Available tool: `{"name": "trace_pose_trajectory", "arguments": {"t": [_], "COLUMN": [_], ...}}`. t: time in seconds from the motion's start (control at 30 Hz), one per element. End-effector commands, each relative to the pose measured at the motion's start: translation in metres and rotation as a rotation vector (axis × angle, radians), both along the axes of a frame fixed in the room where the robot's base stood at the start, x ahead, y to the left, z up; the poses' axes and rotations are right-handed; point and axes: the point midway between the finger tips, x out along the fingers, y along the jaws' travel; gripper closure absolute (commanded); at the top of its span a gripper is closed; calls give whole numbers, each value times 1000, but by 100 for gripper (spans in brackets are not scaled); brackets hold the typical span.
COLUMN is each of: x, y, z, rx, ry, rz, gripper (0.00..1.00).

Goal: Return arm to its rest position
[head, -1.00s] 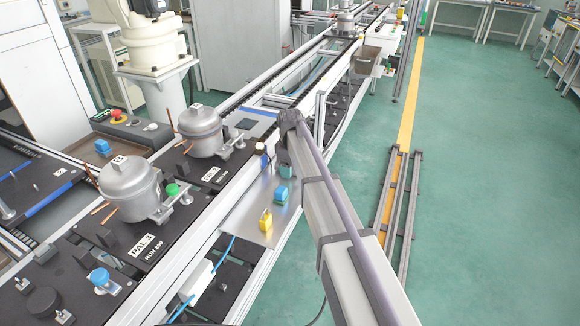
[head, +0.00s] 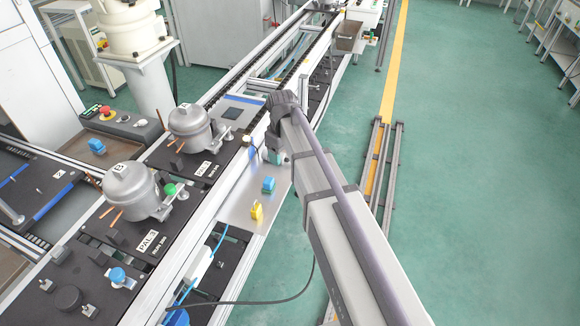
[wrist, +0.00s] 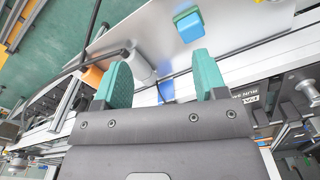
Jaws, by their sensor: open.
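My gripper (wrist: 160,82) shows in the wrist view with its two green fingertips apart and nothing between them. In the head view my grey arm reaches up from the lower right, and the gripper (head: 273,155) hangs at its far end, mostly hidden by the arm. It is over the right side of the conveyor line, near the metal side plate (head: 236,208). A blue block (head: 268,184) and a yellow block (head: 257,211) lie on that plate, apart from the gripper. The blue block also shows in the wrist view (wrist: 188,24), beyond the fingertips.
Two grey compressors, one nearer (head: 131,190) and one farther (head: 190,127), stand on black pallets left of my arm. A white robot (head: 130,30) stands behind them. A dark rail frame (head: 391,165) lies on the green floor at right, where much floor is clear.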

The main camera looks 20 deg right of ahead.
Motion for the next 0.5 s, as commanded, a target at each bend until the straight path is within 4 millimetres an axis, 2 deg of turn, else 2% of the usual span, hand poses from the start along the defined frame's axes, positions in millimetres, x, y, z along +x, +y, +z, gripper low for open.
{"name": "trace_pose_trajectory", "arguments": {"t": [0.03,0.1,0.2,0.3,0.5], "x": [-71,-132,-184,-196,-191], "y": [1,2,3,3,3], "z": [0,0,0,0,1], "rx": [0,-1,-2,-2,-2], "ry": [0,1,0,0,0], "rz": [-130,-320,-512,-583,-585], "gripper": [34,34,34,34,34]}}
